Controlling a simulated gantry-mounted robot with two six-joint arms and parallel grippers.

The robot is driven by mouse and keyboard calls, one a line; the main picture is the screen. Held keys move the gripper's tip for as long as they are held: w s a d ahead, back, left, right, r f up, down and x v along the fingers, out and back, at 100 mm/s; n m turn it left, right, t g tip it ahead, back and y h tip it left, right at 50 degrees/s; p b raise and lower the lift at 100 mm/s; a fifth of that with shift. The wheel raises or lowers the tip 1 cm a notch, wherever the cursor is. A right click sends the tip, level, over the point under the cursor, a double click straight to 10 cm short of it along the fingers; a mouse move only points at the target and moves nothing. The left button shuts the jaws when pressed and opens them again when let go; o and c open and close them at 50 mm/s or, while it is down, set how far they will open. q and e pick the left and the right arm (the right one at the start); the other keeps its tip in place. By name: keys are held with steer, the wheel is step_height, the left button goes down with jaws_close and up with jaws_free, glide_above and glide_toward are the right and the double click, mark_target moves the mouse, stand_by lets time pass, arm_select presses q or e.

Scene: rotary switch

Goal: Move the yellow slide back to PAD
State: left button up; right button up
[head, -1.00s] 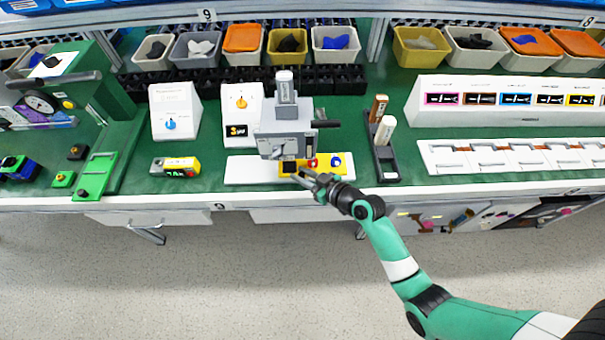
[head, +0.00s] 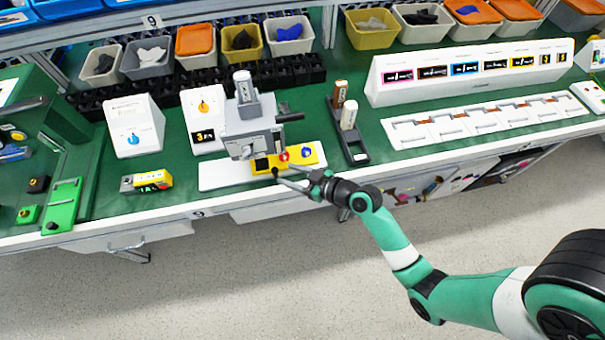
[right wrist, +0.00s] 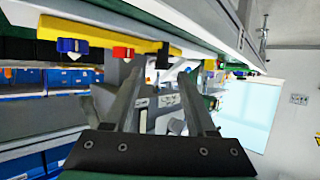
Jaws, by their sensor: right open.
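The yellow slide (head: 292,158) lies on a white base (head: 222,177) under the grey press-like fixture (head: 247,125), toward the base's right end. It carries a black knob, a red knob (head: 283,156) and a blue knob (head: 306,151). In the right wrist view the slide (right wrist: 100,33) runs along the top, with its black knob (right wrist: 163,58) in line with the gap between my fingers. My right gripper (head: 284,175) is open and empty, just in front of the slide near the black knob. No PAD marking is readable. My left gripper is out of view.
White dial boxes (head: 133,125) stand left of the fixture. A black tray (head: 351,147) with two upright pieces is right of it. Bins line the back. The white bench edge is in front.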

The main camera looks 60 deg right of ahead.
steer(key=v, duration=0.5)
steer(key=shift+s+r+p, duration=0.15)
steer(key=shift+s+p, duration=0.2)
